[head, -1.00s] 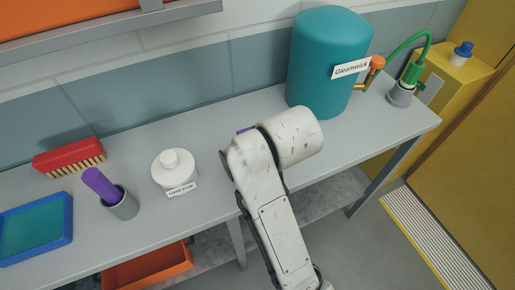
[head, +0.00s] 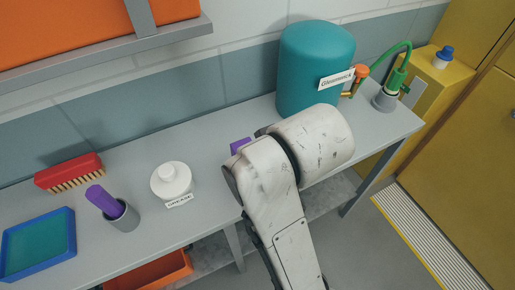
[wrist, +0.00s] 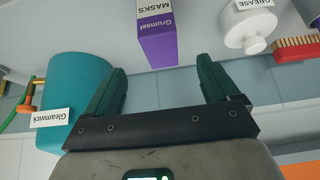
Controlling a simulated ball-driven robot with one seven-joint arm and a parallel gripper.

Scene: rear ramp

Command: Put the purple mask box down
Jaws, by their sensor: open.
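The purple mask box (wrist: 157,38), with a white "MASKS" panel, stands on the grey bench in the upside-down wrist view. In the head view only a small purple piece of it (head: 240,146) shows behind my arm. My gripper (wrist: 161,68) is open, its two dark green fingers spread wide with nothing between them. The box lies beyond the fingertips, seen through the gap, and looks clear of both fingers. In the head view my arm hides the gripper and most of the box.
On the bench (head: 140,168) stand a white grease bottle (head: 172,181), a grey cup (head: 125,217) with a purple item, a red brush (head: 70,172), a blue tray (head: 38,243) and a teal tank (head: 315,70). An orange shelf bin (head: 70,30) hangs above left.

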